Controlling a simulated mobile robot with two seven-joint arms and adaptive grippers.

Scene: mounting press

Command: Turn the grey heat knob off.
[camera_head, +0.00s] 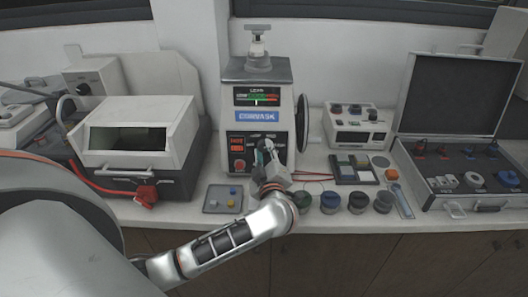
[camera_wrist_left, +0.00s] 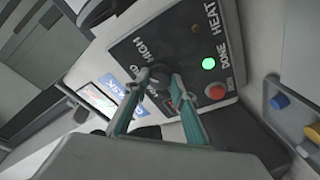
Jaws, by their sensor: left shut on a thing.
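The mounting press (camera_head: 258,75) stands at the back middle of the bench, with a dark control panel low on its front. In the left wrist view, the grey heat knob (camera_wrist_left: 160,74) sits on this panel beside the printed words HIGH and MID. My left gripper (camera_head: 266,148) reaches the panel from the front. Its teal fingertips (camera_wrist_left: 156,82) lie on either side of the knob and are shut on it. The knob's pointer cannot be made out. In the head view the gripper covers the knob. My right gripper is not in view.
A green lamp (camera_wrist_left: 208,63) glows by DONE, near a red button (camera_wrist_left: 216,91). A white machine (camera_head: 140,125) and an open case (camera_head: 460,100) flank the press.

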